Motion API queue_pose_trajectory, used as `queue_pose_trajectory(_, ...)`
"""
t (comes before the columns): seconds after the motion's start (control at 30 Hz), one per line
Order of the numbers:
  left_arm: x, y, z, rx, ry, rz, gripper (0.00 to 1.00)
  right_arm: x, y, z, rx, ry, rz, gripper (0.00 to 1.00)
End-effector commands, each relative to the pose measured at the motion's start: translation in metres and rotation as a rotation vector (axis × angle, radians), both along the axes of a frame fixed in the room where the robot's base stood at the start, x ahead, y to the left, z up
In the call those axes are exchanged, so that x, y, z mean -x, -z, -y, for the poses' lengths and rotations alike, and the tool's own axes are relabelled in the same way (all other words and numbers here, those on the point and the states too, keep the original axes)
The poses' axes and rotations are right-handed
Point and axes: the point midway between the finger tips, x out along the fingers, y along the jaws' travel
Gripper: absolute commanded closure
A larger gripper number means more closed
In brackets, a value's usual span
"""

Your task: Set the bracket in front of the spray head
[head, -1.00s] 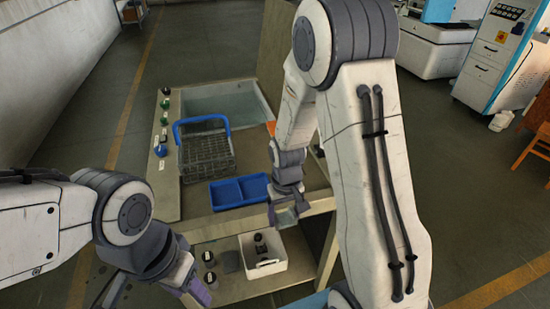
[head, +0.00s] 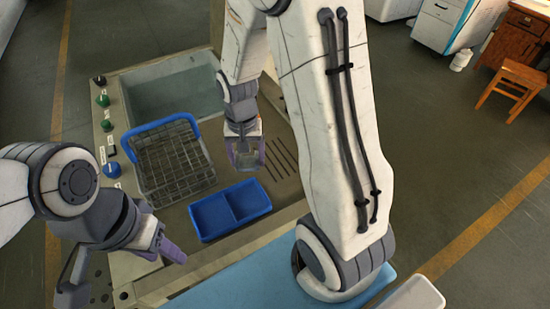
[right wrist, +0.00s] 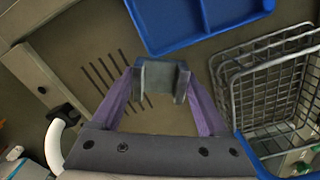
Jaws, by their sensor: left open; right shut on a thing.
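My right gripper (head: 246,158) is shut on a grey, U-shaped metal bracket, held above the worktop beside the slots. The bracket (right wrist: 163,78) shows clearly between the purple fingers in the right wrist view. Whether it touches the worktop I cannot tell. My left gripper (head: 122,272) is open and empty, low at the left front of the bench. I cannot clearly make out the spray head. A small dark fitting (right wrist: 64,116) and a white curved pipe (right wrist: 56,142) show at the left in the right wrist view.
A wire basket with a blue rim (head: 172,125) stands left of the bracket. A blue two-part tray (head: 230,208) lies in front. Dark slots (head: 281,158) cut the worktop to the right. A sunken basin (head: 175,90) is behind, with several knobs along the left edge.

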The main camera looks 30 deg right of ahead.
Motion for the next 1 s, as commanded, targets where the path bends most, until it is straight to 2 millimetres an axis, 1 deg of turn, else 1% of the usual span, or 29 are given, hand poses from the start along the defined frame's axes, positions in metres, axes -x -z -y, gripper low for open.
queue_pose_trajectory(0.03,0.0,0.013,0.0,0.0,0.0,0.0,0.5,0.001,0.0,0.002,0.0,0.125,0.009,1.0)
queue_pose_trajectory(0.2,0.0,0.031,0.0,0.0,0.0,0.0,0.5,0.014,-0.017,0.008,-0.002,0.57,0.007,1.0)
queue_pose_trajectory(0.3,0.0,0.039,0.0,0.0,0.0,0.0,0.5,0.021,-0.025,0.011,-0.003,0.784,0.007,1.0)
queue_pose_trajectory(0.4,0.0,0.044,0.0,0.0,0.0,0.0,0.5,0.028,-0.031,0.013,-0.002,0.943,0.004,1.0)
queue_pose_trajectory(0.5,0.0,0.046,0.0,0.0,0.0,0.0,0.5,0.032,-0.035,0.015,-0.002,1.043,0.003,1.0)
queue_pose_trajectory(0.57,0.0,0.047,0.0,0.0,0.0,0.0,0.5,0.032,-0.036,0.017,0.0,1.077,0.001,1.0)
queue_pose_trajectory(0.67,0.0,0.045,0.0,0.0,0.0,0.0,0.5,0.028,-0.03,0.026,0.001,1.103,-0.002,1.0)
queue_pose_trajectory(1.0,0.0,0.037,0.0,0.0,0.0,0.0,0.5,-0.012,0.012,0.087,0.001,1.103,-0.003,1.0)
